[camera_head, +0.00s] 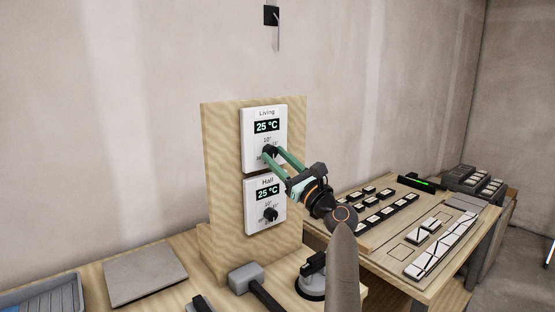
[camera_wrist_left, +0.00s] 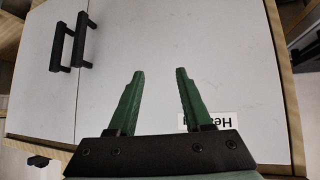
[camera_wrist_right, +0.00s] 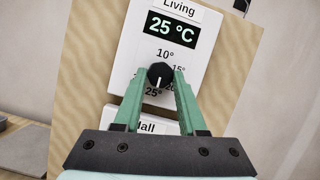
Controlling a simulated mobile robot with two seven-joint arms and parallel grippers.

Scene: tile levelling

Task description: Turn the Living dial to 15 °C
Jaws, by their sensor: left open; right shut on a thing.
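The white Living thermostat (camera_head: 279,118) is fixed on a wooden board, and its display reads 25 °C. Its black dial (camera_wrist_right: 160,75) has a light pointer mark that points down near the 25° label. My right gripper (camera_head: 268,153) is shut on the Living dial, one green finger on each side of it in the right wrist view. The white Hall thermostat (camera_head: 279,211) sits just below and also reads 25 °C, with its own black dial (camera_head: 270,214). My left gripper (camera_wrist_left: 158,72) is open and empty in front of white cabinet doors.
The wooden board (camera_head: 222,180) stands on a wooden bench. A mallet (camera_head: 249,279), a black suction tool (camera_head: 312,277) and a grey tile (camera_head: 145,276) lie around it. A table with tiles (camera_head: 434,243) is at the right. White cabinet doors (camera_wrist_left: 225,60) have black handles.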

